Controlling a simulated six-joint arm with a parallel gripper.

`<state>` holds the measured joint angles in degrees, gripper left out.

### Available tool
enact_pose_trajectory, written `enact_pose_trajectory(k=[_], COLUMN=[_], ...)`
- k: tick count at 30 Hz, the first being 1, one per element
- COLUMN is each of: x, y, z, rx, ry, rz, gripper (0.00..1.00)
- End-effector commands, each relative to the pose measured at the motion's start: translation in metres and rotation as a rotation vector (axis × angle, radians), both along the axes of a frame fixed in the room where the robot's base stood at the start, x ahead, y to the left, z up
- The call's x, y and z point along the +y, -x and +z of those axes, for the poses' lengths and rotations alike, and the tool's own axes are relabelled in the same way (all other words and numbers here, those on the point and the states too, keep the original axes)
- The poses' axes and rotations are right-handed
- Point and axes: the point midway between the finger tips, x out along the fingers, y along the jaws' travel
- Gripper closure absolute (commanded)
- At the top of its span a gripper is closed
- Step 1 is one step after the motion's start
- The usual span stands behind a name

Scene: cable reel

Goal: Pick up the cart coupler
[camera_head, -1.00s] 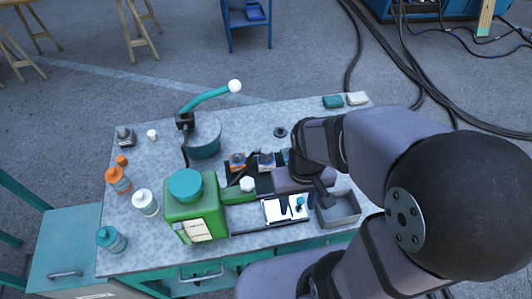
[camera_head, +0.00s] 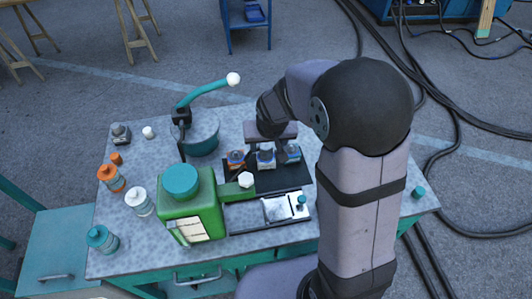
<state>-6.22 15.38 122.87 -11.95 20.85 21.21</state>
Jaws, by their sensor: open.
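I cannot tell for certain which thing is the cart coupler. Three small orange, blue and grey parts stand in a row on a black tray (camera_head: 295,180): a left part (camera_head: 236,160), a middle part (camera_head: 266,159) and a right part (camera_head: 291,153). My gripper (camera_head: 269,144) is open and hangs just behind and above the middle part. Its fingertips are small and partly hidden, and I see nothing held. A white plate (camera_head: 276,212) with a small teal knob (camera_head: 301,202) lies in front of the tray.
A green machine (camera_head: 188,210) with a teal lid stands left of the tray. Behind it are a teal drum (camera_head: 203,140) and a curved teal lever (camera_head: 205,93). Several bottles, including an orange one (camera_head: 110,177), line the left edge.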

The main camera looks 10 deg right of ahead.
Motion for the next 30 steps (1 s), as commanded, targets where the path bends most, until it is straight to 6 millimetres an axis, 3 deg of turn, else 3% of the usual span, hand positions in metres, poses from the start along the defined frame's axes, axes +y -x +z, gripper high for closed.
enact_pose_trajectory(k=[23,30], x=[0.001,-0.002], y=[-0.018,-0.028], z=[-0.023,-0.04], rx=[-0.013,-0.01], ry=[-0.003,-0.002], rz=[-0.002,-0.002], gripper=[0.46,0.46])
